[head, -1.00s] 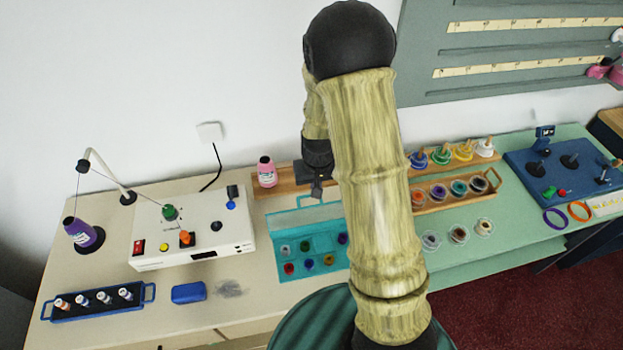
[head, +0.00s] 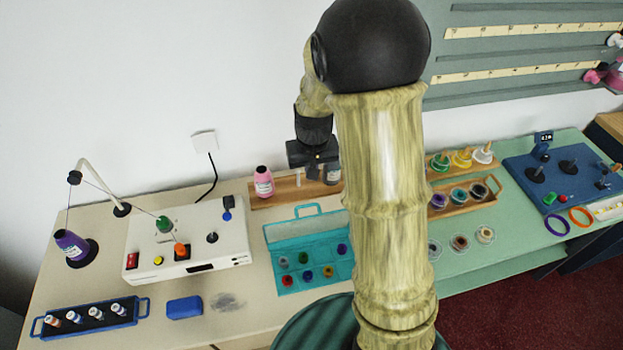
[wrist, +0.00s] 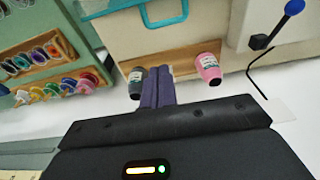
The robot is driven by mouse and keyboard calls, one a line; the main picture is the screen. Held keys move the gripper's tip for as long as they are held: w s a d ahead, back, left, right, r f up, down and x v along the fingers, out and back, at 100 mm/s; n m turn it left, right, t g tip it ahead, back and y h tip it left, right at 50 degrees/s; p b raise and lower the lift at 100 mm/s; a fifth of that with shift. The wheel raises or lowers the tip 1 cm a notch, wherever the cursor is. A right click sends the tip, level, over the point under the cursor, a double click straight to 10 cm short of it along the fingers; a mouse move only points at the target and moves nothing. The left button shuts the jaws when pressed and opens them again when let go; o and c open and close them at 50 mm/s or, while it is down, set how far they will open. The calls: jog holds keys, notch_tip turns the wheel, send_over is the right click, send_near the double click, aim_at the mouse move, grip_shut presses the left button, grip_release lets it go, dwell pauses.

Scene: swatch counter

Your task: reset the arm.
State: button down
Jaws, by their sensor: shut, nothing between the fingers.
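My gripper (head: 314,168) is raised over the back of the counter, in front of the white wall, near a wooden rack. In the wrist view my gripper (wrist: 157,72) shows its two dark fingers pressed together with nothing between them. Behind the fingertips, a pink spool (wrist: 208,68) and a dark spool (wrist: 136,82) stand on the wooden rack (wrist: 180,58). In the head view the pink spool (head: 263,182) stands left of my gripper. My arm hides part of the counter's middle.
A white machine (head: 215,240) and a purple cone (head: 71,245) stand at the left. A teal box (head: 300,228) lies open in the middle. A blue tray (head: 88,329) and blue block (head: 184,307) are in front. Spool racks and a navy board (head: 528,188) fill the right.

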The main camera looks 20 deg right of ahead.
jog(key=shift+s+d+r, duration=0.15)
jog(key=shift+s+r, duration=0.05)
jog(key=shift+r, duration=0.55)
jog(key=s+r+t, duration=0.1)
jog(key=s, duration=1.3)
jog(key=shift+a+r+n, duration=0.3)
jog(key=shift+a+r, duration=0.05)
